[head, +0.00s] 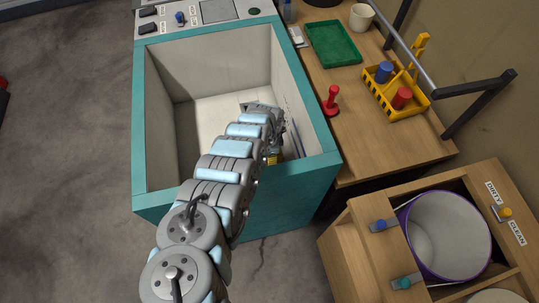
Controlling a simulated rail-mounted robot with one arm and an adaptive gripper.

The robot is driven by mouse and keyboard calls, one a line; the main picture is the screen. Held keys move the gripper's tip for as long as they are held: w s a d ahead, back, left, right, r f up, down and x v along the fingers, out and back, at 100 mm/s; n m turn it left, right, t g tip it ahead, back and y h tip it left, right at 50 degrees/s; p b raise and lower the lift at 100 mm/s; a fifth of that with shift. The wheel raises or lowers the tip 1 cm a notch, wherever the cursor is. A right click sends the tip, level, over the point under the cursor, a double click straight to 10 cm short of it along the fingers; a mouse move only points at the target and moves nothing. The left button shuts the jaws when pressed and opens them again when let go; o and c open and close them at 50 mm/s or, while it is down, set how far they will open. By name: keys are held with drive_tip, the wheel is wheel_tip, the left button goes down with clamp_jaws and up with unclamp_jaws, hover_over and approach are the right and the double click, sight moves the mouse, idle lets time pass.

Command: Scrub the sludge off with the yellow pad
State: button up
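My arm reaches down into the teal-rimmed tank (320,160), which has pale inner walls. My gripper (274,146) is inside it near the right wall, mostly hidden behind my own arm links. A small yellow patch (272,159) shows at the gripper's end. It may be the yellow pad, but too little of it shows to be sure, and I cannot see whether the fingers are closed on it. Thin dark streaks (295,127) show on the right inner wall beside the gripper; they may be sludge. My arm hides part of the tank floor.
A wooden bench (350,87) on the right holds a green tray (333,43), a red handled object (331,100), a yellow caddy (396,93) and a white cup (361,16). A wooden cabinet at lower right holds a purple-rimmed bucket (449,236).

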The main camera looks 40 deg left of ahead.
drive_tip(key=shift+f+b, duration=0.55)
drive_tip(key=shift+f, duration=0.25)
drive_tip(key=shift+d+r+p, duration=0.1)
drive_tip(key=shift+r+p, duration=0.1)
drive_tip(key=shift+p, duration=0.1)
